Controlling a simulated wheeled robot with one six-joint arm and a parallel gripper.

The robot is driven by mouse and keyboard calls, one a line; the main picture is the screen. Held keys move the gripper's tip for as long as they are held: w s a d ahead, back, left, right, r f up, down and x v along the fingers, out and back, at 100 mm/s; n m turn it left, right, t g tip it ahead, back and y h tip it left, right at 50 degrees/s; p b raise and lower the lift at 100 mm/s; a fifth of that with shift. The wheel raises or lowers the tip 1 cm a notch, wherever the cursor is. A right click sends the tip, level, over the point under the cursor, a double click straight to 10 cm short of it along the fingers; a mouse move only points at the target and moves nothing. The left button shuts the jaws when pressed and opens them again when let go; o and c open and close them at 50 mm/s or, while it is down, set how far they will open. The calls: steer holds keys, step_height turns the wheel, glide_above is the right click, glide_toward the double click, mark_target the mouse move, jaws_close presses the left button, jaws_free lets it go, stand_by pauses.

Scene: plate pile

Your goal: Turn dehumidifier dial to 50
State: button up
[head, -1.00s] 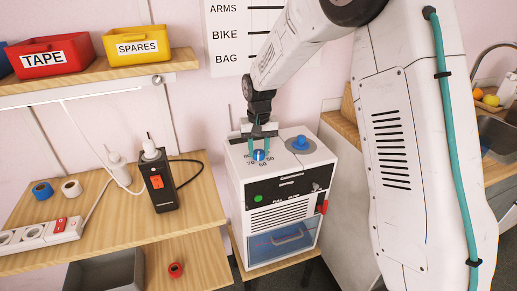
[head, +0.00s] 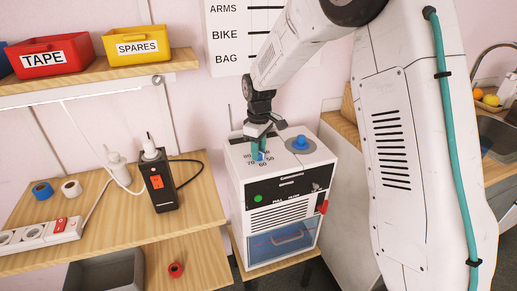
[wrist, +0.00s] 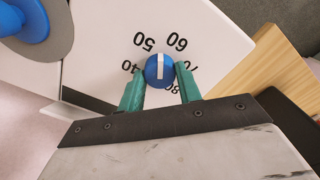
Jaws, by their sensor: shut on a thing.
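The white dehumidifier (head: 236,160) stands on a low wooden stand, its top carrying a small blue dial (wrist: 160,70) with a white pointer line. In the wrist view, numbers from 40 to 80 surround the dial, and the line's upper end lies between 50 and 60. My gripper (head: 260,156) points down onto the top panel. Its teal fingers (wrist: 163,76) are shut on the dial, one on each side. In the head view the fingers hide most of the dial, so its pointer cannot be read there.
A larger blue knob (head: 300,142) on a grey disc sits beside the dial, close to my gripper. On the wooden bench (head: 110,215) to the left stand a black box (head: 159,182) with a plug and a power strip (head: 40,233).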

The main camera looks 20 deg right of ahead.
steer(key=n, duration=0.5)
steer(key=shift+w+r+n, duration=0.1)
steer(key=shift+n, duration=0.3)
stand_by(0.4)
steer(key=o, duration=1)
step_height(320, 180, up, 8)
steer(key=shift+f, duration=0.15)
